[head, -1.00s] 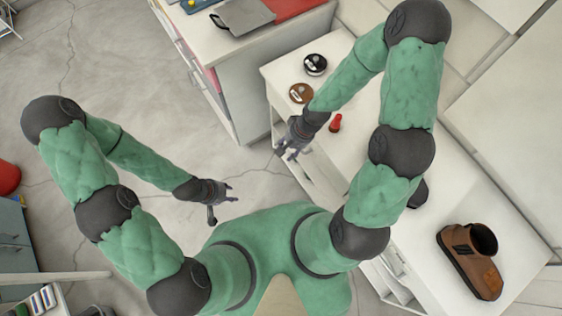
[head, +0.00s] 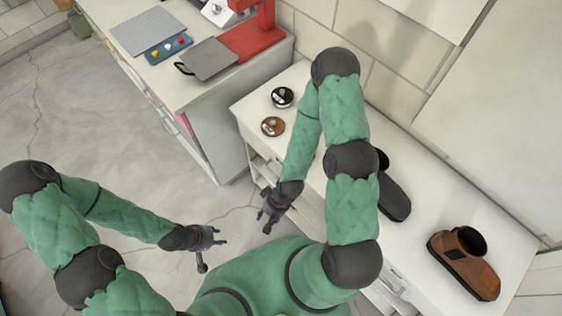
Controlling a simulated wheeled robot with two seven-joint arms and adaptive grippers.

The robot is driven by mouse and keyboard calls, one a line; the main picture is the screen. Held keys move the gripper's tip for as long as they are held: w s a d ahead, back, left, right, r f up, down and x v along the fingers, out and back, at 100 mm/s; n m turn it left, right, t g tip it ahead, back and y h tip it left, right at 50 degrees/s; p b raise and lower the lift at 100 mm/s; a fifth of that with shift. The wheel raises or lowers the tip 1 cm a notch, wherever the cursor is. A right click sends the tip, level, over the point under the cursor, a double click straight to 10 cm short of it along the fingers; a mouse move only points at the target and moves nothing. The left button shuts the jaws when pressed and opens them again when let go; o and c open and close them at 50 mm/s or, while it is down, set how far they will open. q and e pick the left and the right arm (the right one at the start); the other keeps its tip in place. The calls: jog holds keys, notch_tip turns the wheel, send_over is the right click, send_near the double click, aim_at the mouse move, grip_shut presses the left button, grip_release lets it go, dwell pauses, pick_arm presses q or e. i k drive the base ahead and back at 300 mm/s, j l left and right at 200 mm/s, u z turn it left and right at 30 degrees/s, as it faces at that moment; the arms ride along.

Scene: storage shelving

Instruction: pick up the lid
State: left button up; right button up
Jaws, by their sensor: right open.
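Two small round tins stand near the far left corner of the white table: a black one (head: 282,97) and a brown one (head: 272,127), each with a pale label on top. I cannot tell which of them the lid belongs to, or whether a lid is loose. My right gripper (head: 268,221) is open and empty, below the brown tin in the picture, by the table's left edge. My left gripper (head: 213,252) looks open and empty, over the floor left of my body and well away from the tins.
The white table (head: 415,252) also holds a brown shoe (head: 465,262) and a black shoe (head: 394,198) partly behind my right arm. A white cabinet (head: 215,108) at the upper left holds a grey pan (head: 210,60), a red machine (head: 255,38) and a grey board (head: 148,32).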

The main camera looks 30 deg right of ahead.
aim_at(272, 126)
jog(key=k+z, duration=0.3)
jog(key=z, duration=0.15)
jog(key=k+l+z, duration=0.2)
jog(key=z, duration=0.25)
jog(key=k, duration=0.05)
